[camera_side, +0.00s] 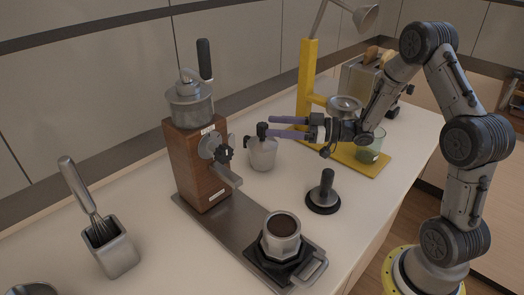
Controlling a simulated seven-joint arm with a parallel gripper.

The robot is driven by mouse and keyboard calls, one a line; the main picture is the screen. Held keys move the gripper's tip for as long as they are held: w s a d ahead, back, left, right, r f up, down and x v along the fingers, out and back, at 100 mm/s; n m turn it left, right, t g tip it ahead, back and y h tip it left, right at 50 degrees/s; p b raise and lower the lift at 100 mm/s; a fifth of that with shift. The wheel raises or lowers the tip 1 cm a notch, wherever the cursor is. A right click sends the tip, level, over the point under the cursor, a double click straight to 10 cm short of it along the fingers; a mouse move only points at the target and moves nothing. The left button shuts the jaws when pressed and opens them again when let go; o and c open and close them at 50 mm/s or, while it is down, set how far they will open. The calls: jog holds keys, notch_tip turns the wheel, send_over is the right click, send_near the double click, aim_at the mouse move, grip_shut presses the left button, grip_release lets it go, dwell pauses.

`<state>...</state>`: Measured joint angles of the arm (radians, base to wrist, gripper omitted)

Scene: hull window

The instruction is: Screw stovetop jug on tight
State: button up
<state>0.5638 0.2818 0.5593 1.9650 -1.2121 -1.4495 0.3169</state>
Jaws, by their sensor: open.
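The stovetop jug (262,154), a small grey metal pot with a black top part, stands on the white counter right of the wooden grinder. The pot's lower part (281,238), a faceted metal base filled with dark coffee grounds, sits in a dark holder (268,268) at the front, apart from the jug. My gripper (268,126) is open, with its two purple fingers pointing left. The fingertips are at the jug's black top part. I cannot tell whether they touch it or straddle it.
The wooden grinder (195,165) stands left of the jug. A black tamper (325,192) stands between jug and counter edge. A yellow stand (305,85), a green glass (370,147) and a toaster (360,80) are behind. A whisk in a metal cup (113,250) is at left.

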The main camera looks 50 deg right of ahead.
aim_at(250, 141)
jog(key=shift+w+a+f, duration=0.1)
jog(key=shift+w+f, duration=0.05)
jog(key=shift+f, duration=0.2)
jog(key=shift+w+a, duration=0.2)
jog(key=shift+w, duration=0.05)
jog(key=x, duration=0.6)
jog(key=shift+w+a, duration=0.15)
jog(key=shift+a, duration=0.15)
jog(key=shift+c, duration=0.2)
grip_shut()
dwell(0.6)
